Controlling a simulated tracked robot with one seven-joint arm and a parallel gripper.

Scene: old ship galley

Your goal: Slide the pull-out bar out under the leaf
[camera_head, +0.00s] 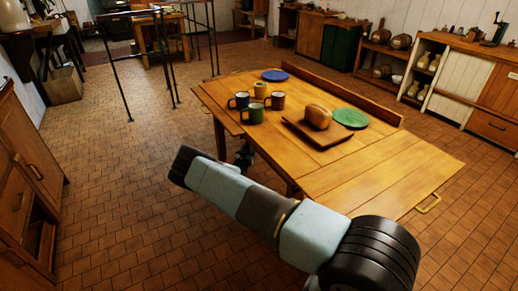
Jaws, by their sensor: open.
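The wooden table (262,136) stands at centre right. A flat leaf (400,182) forms its near right end, and a narrower board (214,105) runs along its left edge. No bar can be made out under either part. My arm crosses in front of the table's near left side. My gripper (246,154) shows only as a small dark shape by the table's left edge, mostly behind my arm. It is open, and I see nothing in it.
Several mugs (277,101), a blue plate (274,75), a green plate (350,118) and bread (317,117) on a board (303,134) stand on the table. Wooden cabinets (32,165) line the left. Dark metal posts (120,80) stand behind. The tiled floor (110,200) between is clear.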

